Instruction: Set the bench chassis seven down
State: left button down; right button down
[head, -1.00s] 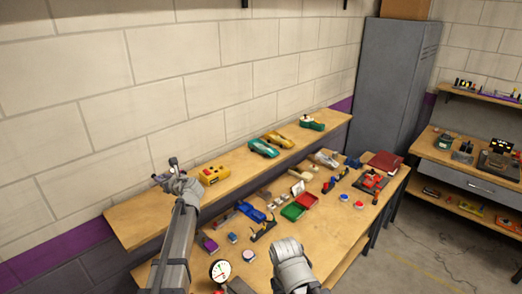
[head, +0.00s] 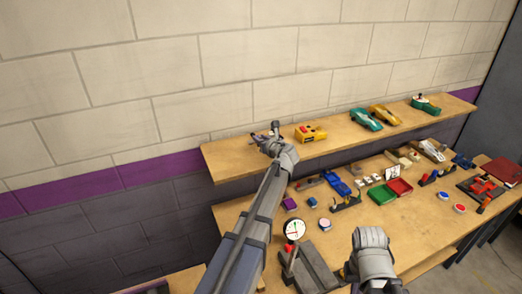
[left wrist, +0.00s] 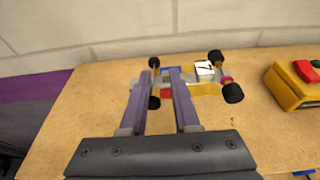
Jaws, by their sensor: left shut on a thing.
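The bench chassis seven (left wrist: 205,86) is a small car chassis with black wheels, a yellow part and a white block marked 7. My left gripper (left wrist: 165,75) is shut on it, with the two fingers across its middle. In the head view the left gripper (head: 266,137) is over the left end of the upper wooden shelf (head: 232,158). The chassis is small there and partly hidden by the gripper. I cannot tell whether its wheels touch the shelf. My right arm's end (head: 370,245) is above the bench, and its fingers cannot be made out.
A yellow box with red and green tops (head: 310,134) stands just right of the chassis on the shelf. Teal (head: 366,119) and yellow (head: 384,115) car bodies stand further right. The lower bench holds a green tray (head: 382,195), a red tray (head: 399,187) and a dial gauge (head: 294,229).

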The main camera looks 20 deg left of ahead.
aim_at(261, 154)
pick_arm(q)
notch_tip(261, 154, down, 4)
jog(key=b, duration=0.3)
jog(key=shift+r, duration=0.25)
jog(key=c, duration=0.6)
grip_release()
jog(key=shift+c, duration=0.2)
jog(key=p+v, duration=0.3)
jog(key=v, duration=0.9)
